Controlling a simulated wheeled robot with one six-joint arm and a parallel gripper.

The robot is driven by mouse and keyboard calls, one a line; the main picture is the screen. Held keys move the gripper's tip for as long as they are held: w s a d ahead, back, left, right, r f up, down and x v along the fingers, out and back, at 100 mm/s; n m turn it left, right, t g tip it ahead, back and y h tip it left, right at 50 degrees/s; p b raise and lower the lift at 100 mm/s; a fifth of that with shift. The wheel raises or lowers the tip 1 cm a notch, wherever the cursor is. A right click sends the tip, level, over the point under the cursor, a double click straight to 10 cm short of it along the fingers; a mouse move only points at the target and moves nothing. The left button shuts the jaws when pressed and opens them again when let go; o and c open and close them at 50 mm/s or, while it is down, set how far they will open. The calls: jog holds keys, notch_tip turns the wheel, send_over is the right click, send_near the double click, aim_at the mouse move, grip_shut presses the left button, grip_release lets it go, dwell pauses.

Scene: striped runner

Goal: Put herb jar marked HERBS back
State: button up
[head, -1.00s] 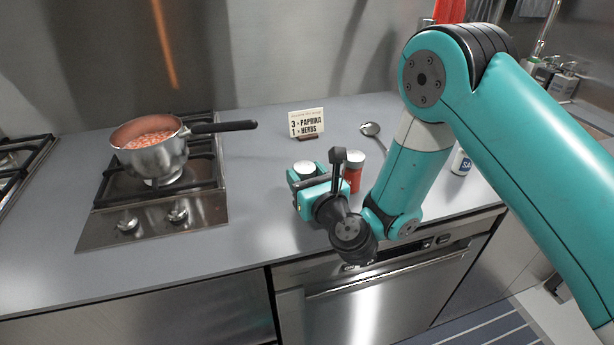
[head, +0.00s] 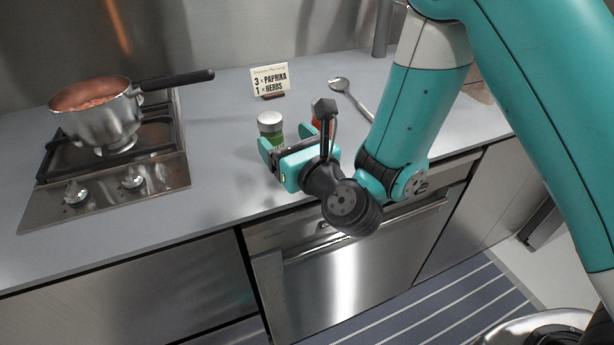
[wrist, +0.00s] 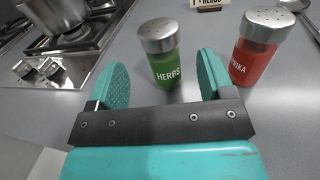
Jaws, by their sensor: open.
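The green herb jar (wrist: 165,68) with a silver shaker lid and the label HERBS stands upright on the grey counter in the wrist view. In the head view its lid and part of its green body (head: 271,127) show just beyond my gripper. My gripper (wrist: 160,85) is open and empty of any held thing. Its two teal fingers point toward the jar, one on each side, with the jar just ahead of and between the tips, nearer the right finger. I cannot tell whether that finger touches it.
A red paprika jar (wrist: 256,48) stands close right of the right finger. A recipe card (head: 270,80) reads 3 x paprika, 1 x herbs. A spoon (head: 345,92) lies behind. A pan (head: 98,118) sits on the hob (head: 160,183) at left.

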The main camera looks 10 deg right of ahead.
jog(key=b+v, duration=0.1)
jog(key=v, duration=0.1)
jog(key=b+v, duration=0.1)
jog(key=v, duration=0.1)
jog(key=shift+f+b, duration=0.2)
jog(key=shift+b, duration=0.15)
jog(key=shift+s+d+r+p, duration=0.1)
jog(key=shift+r+p, duration=0.35)
jog(key=shift+p, duration=1.1)
jog(key=s+p, duration=0.1)
jog(key=p, duration=0.2)
jog(key=shift+d+h, duration=0.3)
jog(key=s+p, duration=0.1)
jog(key=p, duration=0.2)
jog(key=shift+d+f, duration=0.1)
jog(key=shift+d, duration=0.05)
jog(key=shift+f, duration=0.1)
